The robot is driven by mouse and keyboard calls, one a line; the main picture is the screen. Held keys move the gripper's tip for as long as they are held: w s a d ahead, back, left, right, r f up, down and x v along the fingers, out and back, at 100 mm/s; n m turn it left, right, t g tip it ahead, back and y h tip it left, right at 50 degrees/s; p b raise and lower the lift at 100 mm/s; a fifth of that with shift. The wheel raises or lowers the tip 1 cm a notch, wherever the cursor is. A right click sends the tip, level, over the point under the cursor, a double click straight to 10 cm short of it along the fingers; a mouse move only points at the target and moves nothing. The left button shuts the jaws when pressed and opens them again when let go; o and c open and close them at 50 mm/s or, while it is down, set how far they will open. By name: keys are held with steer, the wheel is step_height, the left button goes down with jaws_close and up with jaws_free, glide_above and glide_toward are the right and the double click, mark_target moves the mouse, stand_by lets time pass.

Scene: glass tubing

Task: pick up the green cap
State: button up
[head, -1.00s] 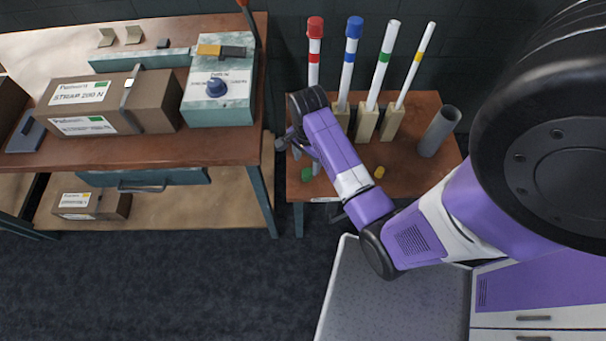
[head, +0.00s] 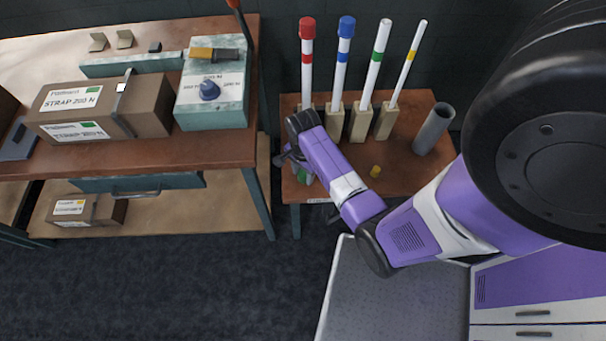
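The green cap (head: 303,178) lies near the front left of the small wooden table (head: 396,172), partly hidden by my gripper. My gripper (head: 298,168) points down at the end of my purple arm, right over the cap or around it. Its fingers are small and mostly covered by my wrist, so I cannot tell whether they are open or touch the cap.
A yellow cap (head: 375,171) lies right of my gripper. Behind stand tubes in wooden holders: red-capped (head: 307,75), blue-capped (head: 342,65), green-banded (head: 376,65), yellow-banded (head: 409,65). A grey cylinder (head: 433,129) stands at right. A workbench (head: 215,147) stands left.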

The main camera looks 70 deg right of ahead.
mark_target(303, 173)
jaws_close()
steer(key=shift+r, duration=0.1)
step_height(303, 173, up, 20)
steer(key=p, duration=0.3)
